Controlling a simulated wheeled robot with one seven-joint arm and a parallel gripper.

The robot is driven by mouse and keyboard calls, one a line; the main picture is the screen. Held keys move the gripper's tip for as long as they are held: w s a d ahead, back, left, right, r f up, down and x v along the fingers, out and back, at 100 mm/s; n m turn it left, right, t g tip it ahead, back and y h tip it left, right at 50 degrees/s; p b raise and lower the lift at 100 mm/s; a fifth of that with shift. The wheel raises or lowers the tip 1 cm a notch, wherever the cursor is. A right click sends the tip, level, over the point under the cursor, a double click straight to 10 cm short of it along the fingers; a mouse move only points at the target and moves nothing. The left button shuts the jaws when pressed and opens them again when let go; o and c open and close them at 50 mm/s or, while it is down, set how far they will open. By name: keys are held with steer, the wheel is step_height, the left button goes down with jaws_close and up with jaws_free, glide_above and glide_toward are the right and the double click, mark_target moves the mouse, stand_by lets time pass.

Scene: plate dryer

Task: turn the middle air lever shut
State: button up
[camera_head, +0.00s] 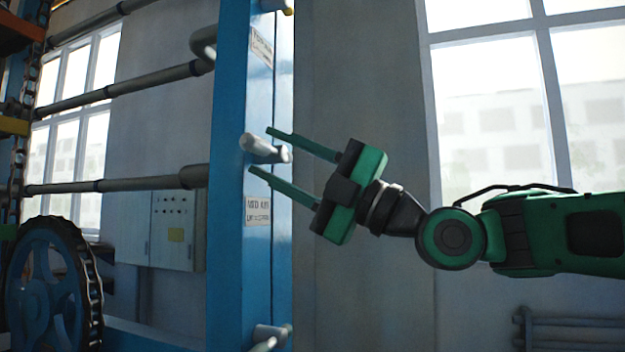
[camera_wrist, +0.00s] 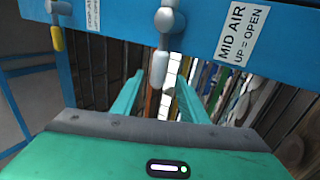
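The middle air lever (camera_head: 262,148) sticks out from the blue post, with a pale grey handle. In the wrist view the lever (camera_wrist: 160,65) has a round grey pivot on the blue beam, and its handle hangs down the picture. A label beside it (camera_wrist: 238,35) reads "MID AIR UP = OPEN". My green gripper (camera_head: 259,150) is open, its two long fingers one above the other in the head view, with the handle end between their tips. In the wrist view my fingers (camera_wrist: 160,80) lie either side of the handle end, with gaps visible; contact cannot be told.
A yellow-tipped lever (camera_wrist: 57,35) sits farther along the same beam. Another grey lever (camera_head: 268,337) is low on the blue post (camera_head: 230,230). Pipes (camera_head: 120,185) and a blue wheel (camera_head: 45,285) are at left.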

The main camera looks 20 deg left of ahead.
steer(key=v, duration=0.8)
steer(key=shift+w+d+f, duration=0.1)
steer(key=shift+d, duration=0.05)
